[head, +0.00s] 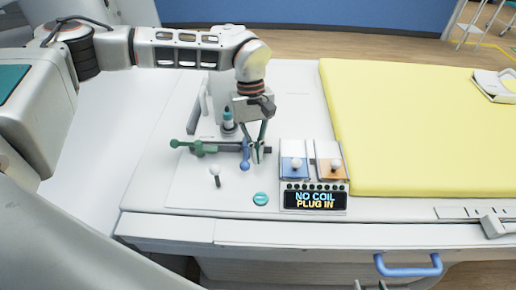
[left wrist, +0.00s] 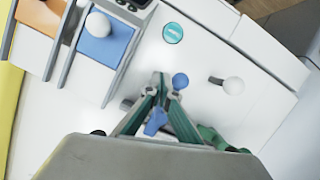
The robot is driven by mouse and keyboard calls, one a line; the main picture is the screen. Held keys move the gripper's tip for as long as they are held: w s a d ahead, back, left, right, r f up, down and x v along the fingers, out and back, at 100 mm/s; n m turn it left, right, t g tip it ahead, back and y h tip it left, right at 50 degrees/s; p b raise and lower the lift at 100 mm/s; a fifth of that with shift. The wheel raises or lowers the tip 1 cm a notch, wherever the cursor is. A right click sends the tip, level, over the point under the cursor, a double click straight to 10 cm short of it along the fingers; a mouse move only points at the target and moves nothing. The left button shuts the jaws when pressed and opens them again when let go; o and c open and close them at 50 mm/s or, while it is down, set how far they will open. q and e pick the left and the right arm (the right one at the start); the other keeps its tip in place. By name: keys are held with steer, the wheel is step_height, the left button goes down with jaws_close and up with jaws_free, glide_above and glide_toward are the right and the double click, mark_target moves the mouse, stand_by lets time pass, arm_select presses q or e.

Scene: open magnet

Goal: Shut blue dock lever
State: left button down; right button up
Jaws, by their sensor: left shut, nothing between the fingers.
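The blue lever shows its round knob (head: 244,166) pointing toward the front of the white panel, beside my left gripper (head: 257,157). In the left wrist view its knob (left wrist: 180,81) lies just right of my left gripper's fingertips (left wrist: 165,88), and a blue piece (left wrist: 155,121) shows between the fingers. The gripper is shut and empty, pointing down close to the lever. I cannot tell whether it touches the lever.
A green lever (head: 186,147) lies left of the blue one. A white-knobbed stick (head: 215,171) and a teal button (head: 261,199) are in front. An orange dock (head: 331,170) and a display (head: 315,200) reading "NO COIL PLUG IN" stand right, before the yellow mattress (head: 420,130).

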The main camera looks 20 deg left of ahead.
arm_select(q)
steer(key=shift+s+a+m, duration=0.1)
steer(key=shift+s+m, duration=0.05)
steer(key=shift+m, duration=0.25)
steer(key=shift+a+m+p, duration=0.1)
steer(key=shift+m+p, duration=0.2)
arm_select(e)
steer(key=shift+s+d+f, duration=0.4)
steer(key=shift+s, duration=0.15)
steer(key=shift+w+r, duration=0.1)
steer(key=shift+r, duration=0.1)
